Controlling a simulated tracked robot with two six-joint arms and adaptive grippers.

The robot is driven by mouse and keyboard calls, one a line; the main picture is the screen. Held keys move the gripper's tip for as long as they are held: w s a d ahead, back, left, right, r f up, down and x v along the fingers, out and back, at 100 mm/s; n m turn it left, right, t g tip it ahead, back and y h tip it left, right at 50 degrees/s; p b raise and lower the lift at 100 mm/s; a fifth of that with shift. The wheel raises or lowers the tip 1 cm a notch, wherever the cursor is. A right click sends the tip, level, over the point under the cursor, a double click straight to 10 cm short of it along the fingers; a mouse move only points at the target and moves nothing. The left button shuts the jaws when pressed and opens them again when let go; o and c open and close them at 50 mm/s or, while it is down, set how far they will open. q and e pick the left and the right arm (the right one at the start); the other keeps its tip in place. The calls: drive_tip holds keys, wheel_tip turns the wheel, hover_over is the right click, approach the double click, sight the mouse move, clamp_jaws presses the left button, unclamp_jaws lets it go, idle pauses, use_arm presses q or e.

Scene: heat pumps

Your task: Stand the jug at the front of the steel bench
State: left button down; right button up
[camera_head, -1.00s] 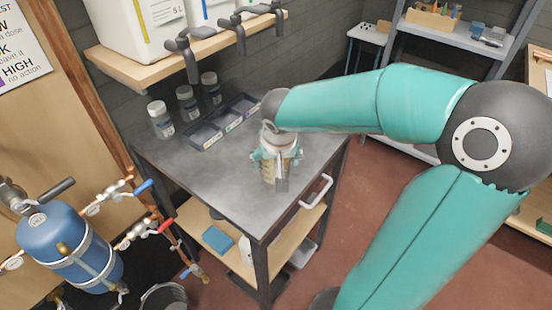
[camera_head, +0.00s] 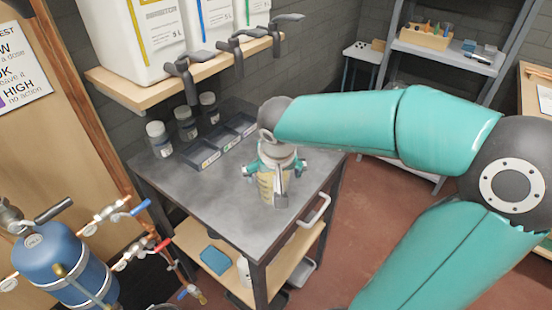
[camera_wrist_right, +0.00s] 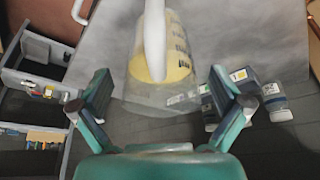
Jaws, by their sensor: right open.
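The jug (camera_head: 266,187) is clear with pale yellow contents and a light handle. It stands upright on the steel bench (camera_head: 213,200), near the front edge by the drawer handle. My right gripper (camera_head: 276,168) is open around the upper part of the jug, a finger on each side. In the right wrist view the jug (camera_wrist_right: 172,62) lies between the spread fingers (camera_wrist_right: 158,76), with gaps visible on both sides. My right wrist hides part of the jug's top in the head view. My left gripper is not in view.
A grey divided tray (camera_head: 222,142) and several lidded bottles (camera_head: 186,124) stand at the back of the bench. Above them is a wooden shelf (camera_head: 135,95) with large tapped containers. A blue tank (camera_head: 58,262) with valves is at left. The bench's left front is clear.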

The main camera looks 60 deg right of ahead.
drive_tip(key=v, duration=0.8)
drive_tip(key=shift+a+r+p, duration=0.1)
drive_tip(key=shift+r+p, duration=0.05)
drive_tip(key=shift+p, duration=0.25)
drive_tip(key=shift+r, duration=0.1)
drive_tip(key=shift+s, duration=0.15)
